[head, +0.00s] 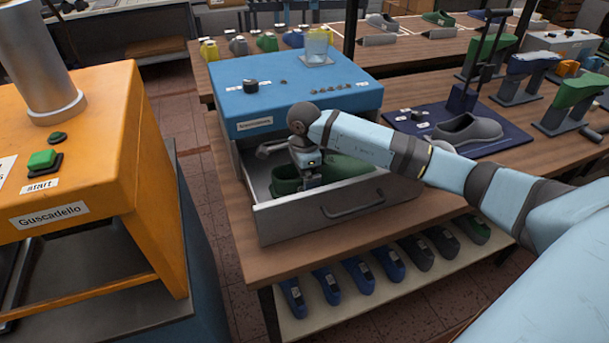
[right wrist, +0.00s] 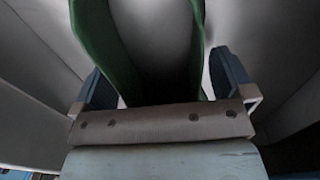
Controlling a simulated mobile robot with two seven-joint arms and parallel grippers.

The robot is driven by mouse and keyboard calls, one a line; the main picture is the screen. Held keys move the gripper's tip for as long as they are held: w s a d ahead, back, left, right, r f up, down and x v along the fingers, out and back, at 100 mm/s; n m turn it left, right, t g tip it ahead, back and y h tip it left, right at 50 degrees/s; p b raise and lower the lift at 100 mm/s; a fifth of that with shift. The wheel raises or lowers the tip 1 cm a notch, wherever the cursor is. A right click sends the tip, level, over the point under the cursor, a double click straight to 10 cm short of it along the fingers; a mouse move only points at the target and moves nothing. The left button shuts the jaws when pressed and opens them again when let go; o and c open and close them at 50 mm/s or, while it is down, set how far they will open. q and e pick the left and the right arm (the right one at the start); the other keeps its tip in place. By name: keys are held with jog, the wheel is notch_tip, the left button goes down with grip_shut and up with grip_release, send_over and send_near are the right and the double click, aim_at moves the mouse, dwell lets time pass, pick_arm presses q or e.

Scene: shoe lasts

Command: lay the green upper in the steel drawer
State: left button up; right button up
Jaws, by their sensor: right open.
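The green upper (head: 345,167) lies inside the open steel drawer (head: 322,212), which sticks out below the blue machine box. My right gripper (head: 307,180) reaches down into the drawer over the near left part of the upper. In the right wrist view my right gripper (right wrist: 165,95) is open, with one finger on each side of the green upper (right wrist: 115,50). A gap shows beside the fingers, and I cannot tell whether they touch it. The upper's left end is partly hidden by the gripper in the head view. My left gripper is not in view.
The blue machine box (head: 295,95) stands directly behind the drawer. An orange machine (head: 80,170) stands at the left. A dark blue board with a grey shoe (head: 467,130) lies to the right. Several shoes sit on a shelf (head: 350,300) below the table.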

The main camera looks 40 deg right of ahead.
notch_tip(320, 180, up, 13)
dwell(0.3)
jog(key=shift+s+a, duration=0.1)
dwell(0.4)
